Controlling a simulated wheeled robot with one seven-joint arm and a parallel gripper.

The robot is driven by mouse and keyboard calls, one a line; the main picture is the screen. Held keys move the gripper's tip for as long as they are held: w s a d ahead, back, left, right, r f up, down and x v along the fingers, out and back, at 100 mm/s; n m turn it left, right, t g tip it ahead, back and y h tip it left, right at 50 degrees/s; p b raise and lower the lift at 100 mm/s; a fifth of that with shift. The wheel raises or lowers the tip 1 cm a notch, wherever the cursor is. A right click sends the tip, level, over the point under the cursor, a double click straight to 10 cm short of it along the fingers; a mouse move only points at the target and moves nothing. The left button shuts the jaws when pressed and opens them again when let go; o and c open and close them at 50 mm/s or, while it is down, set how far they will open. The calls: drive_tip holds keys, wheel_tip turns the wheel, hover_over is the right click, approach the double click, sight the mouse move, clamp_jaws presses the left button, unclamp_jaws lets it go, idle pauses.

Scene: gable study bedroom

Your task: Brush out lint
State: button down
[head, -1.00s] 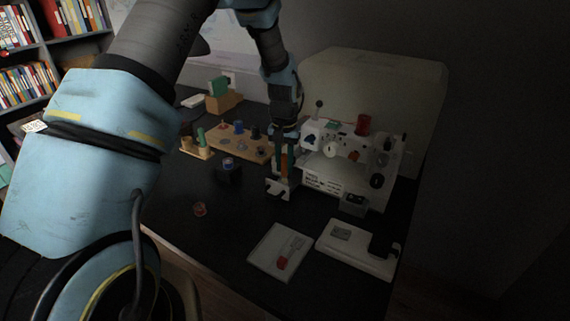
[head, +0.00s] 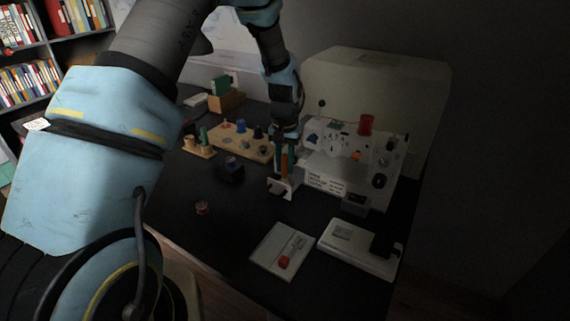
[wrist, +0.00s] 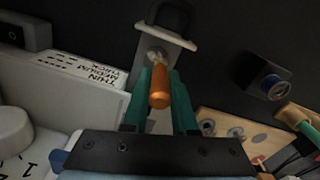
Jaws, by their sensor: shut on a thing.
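My gripper (wrist: 161,105) has its two teal fingers closed on an orange handle (wrist: 160,88). A metal collar joins the handle to a pale end piece; it looks like the lint brush, but its bristles cannot be made out. Just beyond lies a small pale bracket (wrist: 168,34) with a dark opening; I cannot tell whether the brush touches it. In the head view my gripper (head: 286,162) points down over this bracket (head: 280,189), beside the white sewing machine (head: 325,180). The machine's lettered front and dial show at left in the wrist view (wrist: 75,72).
A wooden rack (head: 250,150) with knobs stands left of my gripper, with a dark block (head: 231,171) before it. A white card with a red-ended item (head: 265,257) and a white pedal-like box (head: 345,254) lie in front. The black desktop between is mostly clear.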

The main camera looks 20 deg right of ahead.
drive_tip(key=shift+s+a, duration=0.15)
drive_tip(key=shift+s, duration=0.05)
drive_tip(key=shift+s, duration=0.3)
idle(0.6)
drive_tip(key=shift+s+d, duration=0.15)
drive_tip(key=shift+d, duration=0.25)
idle(0.3)
drive_tip(key=shift+d, duration=0.3)
idle(0.5)
drive_tip(key=shift+w+d+p, duration=0.15)
drive_tip(key=shift+w+p, duration=0.15)
drive_tip(key=shift+w, duration=0.05)
idle(0.4)
drive_tip(key=shift+r, duration=0.1)
drive_tip(key=shift+a+r+p, duration=0.2)
drive_tip(key=shift+r+p, duration=1)
drive_tip(key=shift+r, duration=0.55)
drive_tip(key=shift+a+r+p, duration=0.2)
drive_tip(key=shift+r+p, duration=1)
drive_tip(key=shift+r, duration=0.5)
